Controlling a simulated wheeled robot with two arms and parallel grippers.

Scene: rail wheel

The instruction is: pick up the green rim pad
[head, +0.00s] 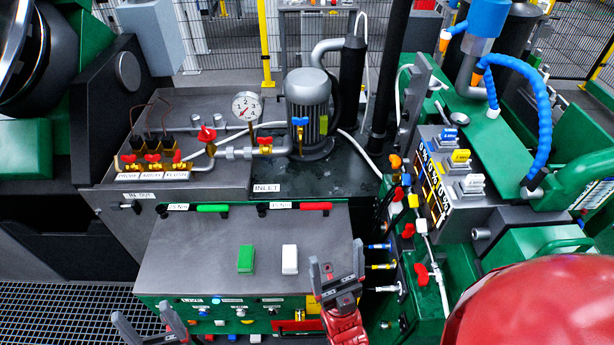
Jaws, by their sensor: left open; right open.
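The green rim pad (246,259) appears to be the small green block standing on the grey cabinet top (190,262). A white block (289,259) of like size stands just to its right. My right gripper (336,254) is open and empty, its fingers pointing up the picture, near the cabinet's front right corner and right of both blocks. My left gripper (140,314) is open at the bottom edge, left of and below the green block. Much of the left gripper is cut off by the frame. Neither gripper touches the pad.
Green and red handled tools (212,208) lie along the cabinet's back edge. Behind are red-handled valves (153,158), a gauge (247,106) and a motor (308,105). A green machine with coloured connectors (420,272) stands close on the right. The cabinet top around both blocks is clear.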

